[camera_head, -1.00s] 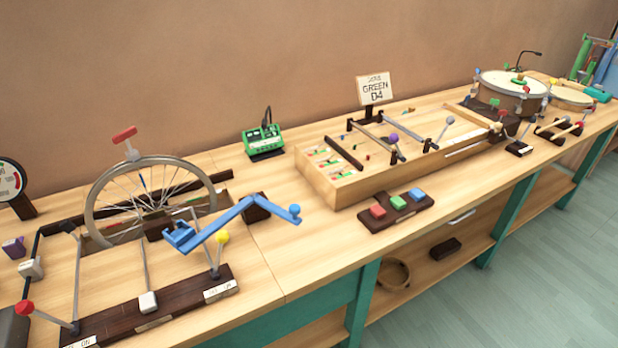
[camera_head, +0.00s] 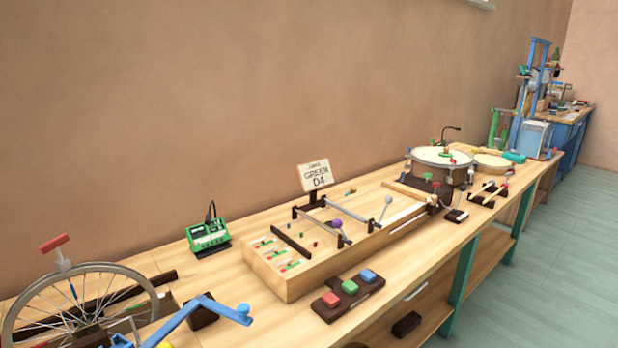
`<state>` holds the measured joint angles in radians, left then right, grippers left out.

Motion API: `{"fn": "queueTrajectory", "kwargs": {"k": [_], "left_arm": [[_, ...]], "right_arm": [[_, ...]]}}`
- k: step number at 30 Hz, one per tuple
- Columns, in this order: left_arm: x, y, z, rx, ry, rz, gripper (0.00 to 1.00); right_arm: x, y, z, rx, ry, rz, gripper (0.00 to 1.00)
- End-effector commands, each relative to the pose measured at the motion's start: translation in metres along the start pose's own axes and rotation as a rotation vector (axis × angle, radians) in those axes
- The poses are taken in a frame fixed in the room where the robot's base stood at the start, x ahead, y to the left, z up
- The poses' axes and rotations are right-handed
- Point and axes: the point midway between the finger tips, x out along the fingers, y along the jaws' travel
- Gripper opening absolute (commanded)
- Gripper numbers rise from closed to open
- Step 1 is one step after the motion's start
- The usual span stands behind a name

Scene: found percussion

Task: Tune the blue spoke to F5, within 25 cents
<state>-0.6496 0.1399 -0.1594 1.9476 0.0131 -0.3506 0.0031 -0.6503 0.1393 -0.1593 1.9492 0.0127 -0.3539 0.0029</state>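The spoked wheel (camera_head: 148,290) stands at the lower left, its lower part cut off by the picture edge. A small blue mark (camera_head: 73,292) shows among its thin spokes and may be the blue spoke; it is too small to be sure. A red-topped piece (camera_head: 55,243) stands at the top of the rim. A blue crank-like arm (camera_head: 200,304) with a round knob lies in front of the wheel. A green meter box (camera_head: 208,234) stands behind on the bench; its reading is not legible. Neither of my grippers is in view.
A dark block with red, green and blue buttons (camera_head: 349,294) lies at the front edge. Drums (camera_head: 441,157) and a blue stand (camera_head: 535,90) are farther right.

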Motion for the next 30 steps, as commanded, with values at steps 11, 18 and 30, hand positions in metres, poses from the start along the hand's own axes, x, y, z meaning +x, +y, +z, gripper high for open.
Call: {"fn": "queueTrajectory", "kwargs": {"k": [11,18,30], "left_arm": [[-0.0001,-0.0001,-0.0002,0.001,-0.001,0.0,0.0],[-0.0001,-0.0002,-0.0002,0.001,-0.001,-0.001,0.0],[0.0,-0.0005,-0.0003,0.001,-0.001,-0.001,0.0]], "right_arm": [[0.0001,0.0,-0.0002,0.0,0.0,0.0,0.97],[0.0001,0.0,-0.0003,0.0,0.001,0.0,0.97],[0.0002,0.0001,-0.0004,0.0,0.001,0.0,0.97]]}}
